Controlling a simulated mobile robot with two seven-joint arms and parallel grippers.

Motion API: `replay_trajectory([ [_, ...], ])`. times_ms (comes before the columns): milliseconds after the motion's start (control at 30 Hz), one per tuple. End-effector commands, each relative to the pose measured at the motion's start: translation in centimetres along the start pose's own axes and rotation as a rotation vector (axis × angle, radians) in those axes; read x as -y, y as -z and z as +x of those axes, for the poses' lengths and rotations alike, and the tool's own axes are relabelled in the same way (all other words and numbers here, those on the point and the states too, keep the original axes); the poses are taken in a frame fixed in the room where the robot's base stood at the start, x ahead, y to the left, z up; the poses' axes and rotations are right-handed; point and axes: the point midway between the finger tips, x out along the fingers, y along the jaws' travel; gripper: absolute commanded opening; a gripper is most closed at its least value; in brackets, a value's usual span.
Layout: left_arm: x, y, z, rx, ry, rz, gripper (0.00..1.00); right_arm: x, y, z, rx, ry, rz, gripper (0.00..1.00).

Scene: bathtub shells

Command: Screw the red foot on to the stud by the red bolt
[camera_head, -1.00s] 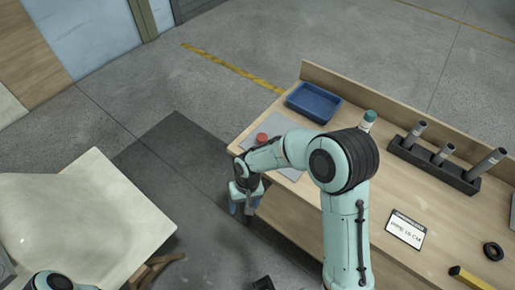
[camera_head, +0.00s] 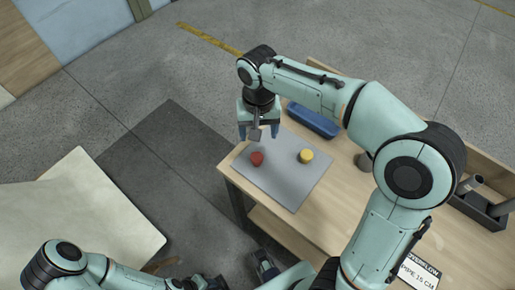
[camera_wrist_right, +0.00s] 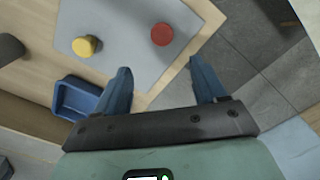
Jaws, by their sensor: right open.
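The red foot (camera_head: 257,158), a small round red piece, lies on the grey mat (camera_head: 283,182) near the bench's left end. It also shows in the right wrist view (camera_wrist_right: 162,34). My right gripper (camera_head: 259,132) is open and empty, above the far edge of the mat. Its two blue fingers (camera_wrist_right: 160,68) are apart, with the red foot beyond them in the wrist view, not between them. A pale shell (camera_head: 85,215) stands at the left. I see no stud or red bolt. My left arm shows at the bottom, but its gripper is not clearly in view.
A yellow round piece (camera_head: 306,156) lies on the mat beside the red foot. A blue tray (camera_head: 314,120) is behind it, partly hidden by my right arm. A rack (camera_head: 478,207) with grey pipes and a sign (camera_head: 419,272) are at the right. Floor is open between bench and shell.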

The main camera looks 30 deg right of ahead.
Motion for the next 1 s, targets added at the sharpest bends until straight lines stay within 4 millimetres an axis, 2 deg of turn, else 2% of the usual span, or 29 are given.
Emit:
replay_trajectory([
  [200,0.4,-0.1,0.9,0.004,0.002,-0.002,0.43,0.0,-0.1,4.5,0.005,-0.003,0.000,0.71],
  [300,0.5,-0.1,1.1,0.005,0.002,-0.003,0.43,0.0,-0.1,6.1,0.004,-0.003,0.001,0.71],
  [567,0.6,-0.1,1.4,0.005,0.002,-0.002,0.43,0.1,-0.1,8.1,0.002,-0.001,-0.001,0.71],
  [800,0.7,-0.1,1.9,0.007,0.002,-0.003,0.43,0.4,-0.2,11.7,0.004,-0.002,-0.001,0.71],
  [1000,0.8,-0.1,2.0,0.007,0.002,-0.003,0.43,0.4,-0.1,12.7,0.001,0.000,-0.001,0.71],
])
